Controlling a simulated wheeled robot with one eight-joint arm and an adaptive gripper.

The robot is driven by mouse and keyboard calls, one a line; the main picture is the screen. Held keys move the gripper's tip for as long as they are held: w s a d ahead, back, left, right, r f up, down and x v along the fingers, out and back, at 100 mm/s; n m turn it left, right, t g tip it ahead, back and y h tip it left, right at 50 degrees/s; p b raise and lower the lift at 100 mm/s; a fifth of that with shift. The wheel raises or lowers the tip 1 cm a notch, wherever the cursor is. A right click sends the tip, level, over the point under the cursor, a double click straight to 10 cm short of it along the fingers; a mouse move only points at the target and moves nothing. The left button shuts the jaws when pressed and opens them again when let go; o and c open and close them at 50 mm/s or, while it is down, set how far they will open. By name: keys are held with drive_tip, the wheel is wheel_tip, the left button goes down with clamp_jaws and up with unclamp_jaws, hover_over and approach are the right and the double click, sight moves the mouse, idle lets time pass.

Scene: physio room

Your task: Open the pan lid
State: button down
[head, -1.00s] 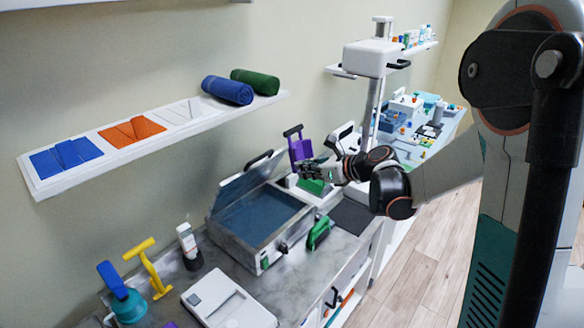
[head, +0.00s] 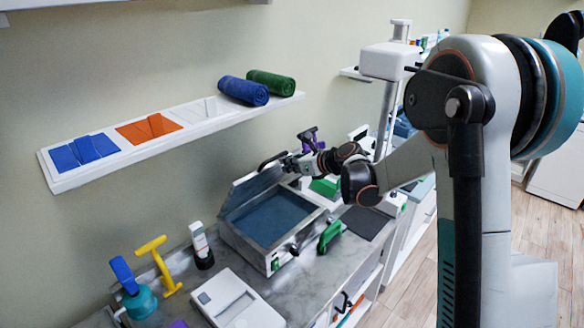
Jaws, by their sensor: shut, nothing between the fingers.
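The pan is a grey metal box (head: 296,246) on the marble-look counter, with a dark blue-grey inside (head: 268,218). Its lid (head: 250,184) stands raised and tilted along the back edge, with a dark handle (head: 270,161) at its top. My gripper (head: 290,162) is shut and empty at the upper right end of the lid, close to the handle. I cannot tell whether it touches the lid. The back of the lid is hidden.
A green-handled tool (head: 330,236) stands right of the pan, near a dark mat (head: 364,222). A white bottle (head: 200,241), a yellow tool (head: 156,264) and a white device (head: 236,301) are at the front left. A wall shelf (head: 200,125) hangs above.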

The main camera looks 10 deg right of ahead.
drive_tip(key=shift+g+h, duration=0.4)
drive_tip(key=shift+g, duration=0.3)
drive_tip(key=w+a+r, duration=0.1)
drive_tip(key=w+a+r+p, duration=0.1)
drive_tip(key=w, duration=0.1)
drive_tip(key=w+a+r+p, duration=0.1)
drive_tip(key=w+a+r, duration=0.1)
drive_tip(key=shift+w, duration=0.1)
drive_tip(key=shift+d, duration=0.1)
